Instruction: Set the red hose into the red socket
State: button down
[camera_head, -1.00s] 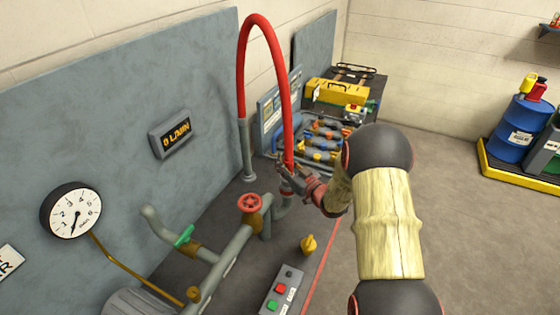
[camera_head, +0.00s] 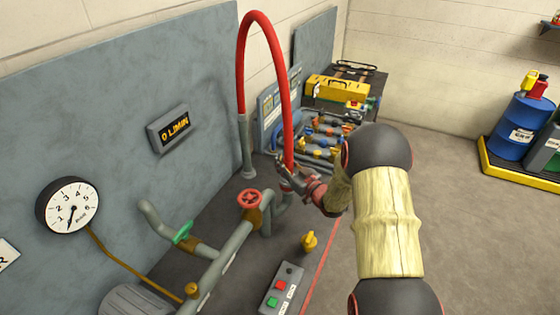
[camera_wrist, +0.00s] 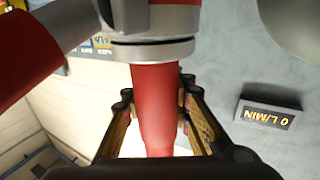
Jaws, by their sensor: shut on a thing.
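The red hose (camera_head: 262,29) arches up from a grey upright pipe (camera_head: 246,148) near the wall and comes down on the right into my gripper (camera_head: 289,172). In the wrist view my gripper (camera_wrist: 157,112) is shut around the red hose (camera_wrist: 154,95). A grey metal collar (camera_wrist: 152,48) sits on the hose just past the fingers.
A red valve wheel (camera_head: 250,198) and a green-handled valve (camera_head: 182,232) stand left of the gripper. A yellow knob (camera_head: 309,240) and button box (camera_head: 282,287) are in front. Behind are a toolbox (camera_head: 337,89) and several small motors. Open floor lies right.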

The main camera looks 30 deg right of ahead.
jog(key=shift+r, duration=0.1)
jog(key=c, duration=1.5)
grip_release()
jog(key=shift+c, duration=0.2)
jog(key=shift+o, duration=0.6)
jog(key=s, duration=0.4)
jog(key=s+d, duration=0.1)
jog(key=s, duration=0.3)
jog(key=s+d, duration=0.1)
jog(key=s, duration=0.2)
jog(key=shift+s+d, duration=0.15)
jog(key=shift+s, duration=0.25)
jog(key=shift+w, duration=0.1)
